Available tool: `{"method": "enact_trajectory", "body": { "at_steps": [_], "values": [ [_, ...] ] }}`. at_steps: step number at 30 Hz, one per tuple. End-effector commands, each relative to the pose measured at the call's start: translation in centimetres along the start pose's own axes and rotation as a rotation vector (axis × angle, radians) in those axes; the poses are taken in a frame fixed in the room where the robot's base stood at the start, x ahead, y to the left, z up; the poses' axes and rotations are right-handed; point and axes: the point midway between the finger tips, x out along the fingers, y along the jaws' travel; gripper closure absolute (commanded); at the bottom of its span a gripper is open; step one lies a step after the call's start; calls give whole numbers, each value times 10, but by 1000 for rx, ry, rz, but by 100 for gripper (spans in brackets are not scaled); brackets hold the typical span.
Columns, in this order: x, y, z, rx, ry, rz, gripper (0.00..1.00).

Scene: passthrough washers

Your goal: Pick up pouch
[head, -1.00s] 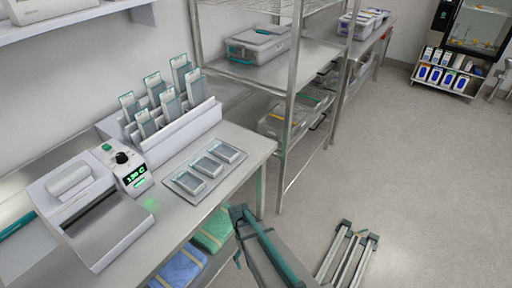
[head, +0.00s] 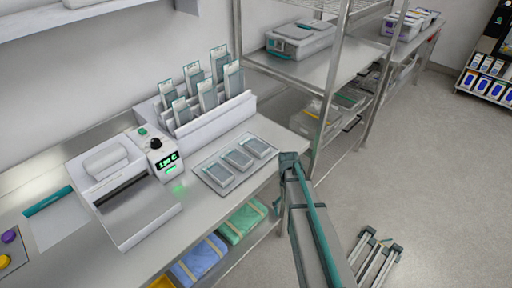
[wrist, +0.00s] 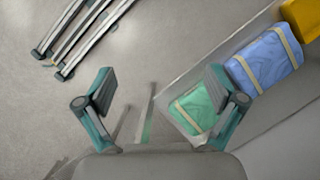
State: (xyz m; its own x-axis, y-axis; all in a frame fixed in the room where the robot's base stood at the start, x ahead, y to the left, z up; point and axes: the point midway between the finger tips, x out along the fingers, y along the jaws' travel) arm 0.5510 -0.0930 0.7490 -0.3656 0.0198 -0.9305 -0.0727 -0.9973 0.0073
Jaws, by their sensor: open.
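Several clear-fronted pouches (head: 207,95) stand upright in a white rack (head: 215,125) at the back of the steel table in the head view. Three small grey-framed packs (head: 237,158) lie on a flat tray (head: 212,184) in front of the rack; I cannot tell whether they are pouches. My gripper (wrist: 160,90) is open and empty in the wrist view, above the floor beside the table's lower shelf. It is well away from the rack. No pouch from the rack shows in the wrist view.
A sealer (head: 125,190) with a green display stands left of the rack. Green (head: 243,221) and blue (head: 200,259) wrapped bundles lie on the lower shelf. A wire shelving unit (head: 335,75) stands to the right. Open floor (head: 410,180) lies right of the table.

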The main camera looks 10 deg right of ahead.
Motion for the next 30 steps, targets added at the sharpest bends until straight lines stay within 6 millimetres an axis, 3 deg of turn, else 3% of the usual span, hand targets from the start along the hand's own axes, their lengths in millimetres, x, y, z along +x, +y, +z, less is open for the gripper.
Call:
{"method": "enact_trajectory", "body": {
  "at_steps": [1, 3, 15, 17, 24, 30],
  "values": [
    [-26, 7, -11, 6, 16, 0, 6],
    [-54, 16, -18, 11, 30, 0, 6],
    [-177, 54, -33, 40, 87, 3, 6],
    [-185, 41, -46, -17, 111, 10, 6],
    [-251, -20, -85, -304, 233, 52, 6],
    [-308, -76, -101, -540, 326, 94, 6]
  ]
}}
